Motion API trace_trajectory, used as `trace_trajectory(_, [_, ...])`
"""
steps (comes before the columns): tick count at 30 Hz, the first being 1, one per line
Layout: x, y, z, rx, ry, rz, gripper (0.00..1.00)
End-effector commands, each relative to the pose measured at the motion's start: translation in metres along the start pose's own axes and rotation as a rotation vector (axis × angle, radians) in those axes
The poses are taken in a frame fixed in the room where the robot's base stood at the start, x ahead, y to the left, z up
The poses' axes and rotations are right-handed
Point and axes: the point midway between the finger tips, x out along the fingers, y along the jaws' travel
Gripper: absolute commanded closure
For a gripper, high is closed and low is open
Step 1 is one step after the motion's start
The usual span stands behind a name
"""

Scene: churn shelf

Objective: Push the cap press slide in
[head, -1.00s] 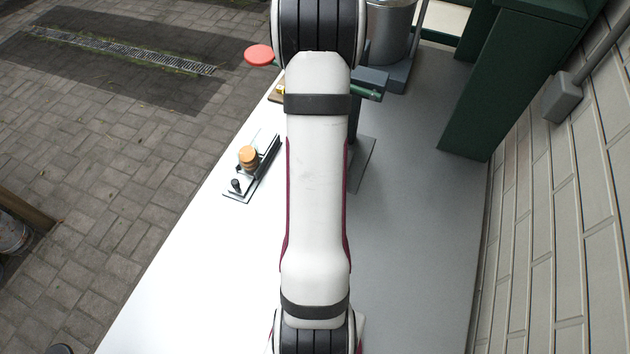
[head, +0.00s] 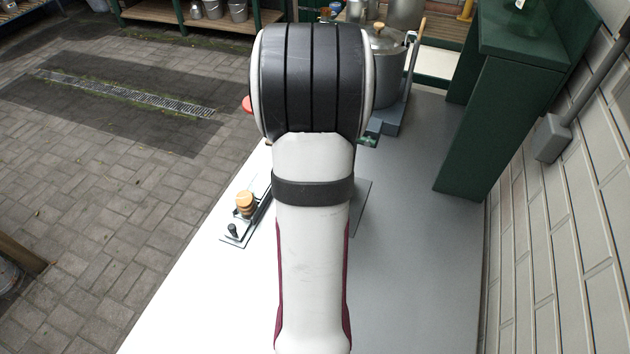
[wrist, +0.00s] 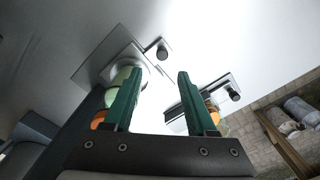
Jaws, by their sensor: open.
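In the head view a small press-like fixture stands left of my arm, with a wooden knob (head: 245,203), a short black knob (head: 233,231) and a flat base. A grey plate (head: 362,204) shows right of my arm, mostly hidden by it. In the wrist view my gripper (wrist: 159,73) is open and empty, its two green fingers apart. A metal plate with a black knob (wrist: 162,52) and a pale round part (wrist: 122,76) lies beyond the left finger. Another fixture with a black knob (wrist: 234,94) is beyond the right finger. I cannot tell which is the cap press slide.
A metal pot (head: 388,65) stands on a grey stand at the back. A red disc (head: 247,104) and a green part (head: 369,139) show beside my arm. A green shelf unit (head: 490,130) and a brick wall (head: 570,230) bound the right. The table's front right is clear.

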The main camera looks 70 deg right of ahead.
Motion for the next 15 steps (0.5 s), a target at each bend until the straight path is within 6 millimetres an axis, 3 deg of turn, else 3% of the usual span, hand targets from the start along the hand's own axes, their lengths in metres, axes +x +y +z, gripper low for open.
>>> trace_trajectory(6, [-0.050,0.001,-0.001,0.000,0.004,0.002,0.43])
trace_trajectory(15, [-0.076,0.000,0.000,0.000,0.001,0.001,0.43])
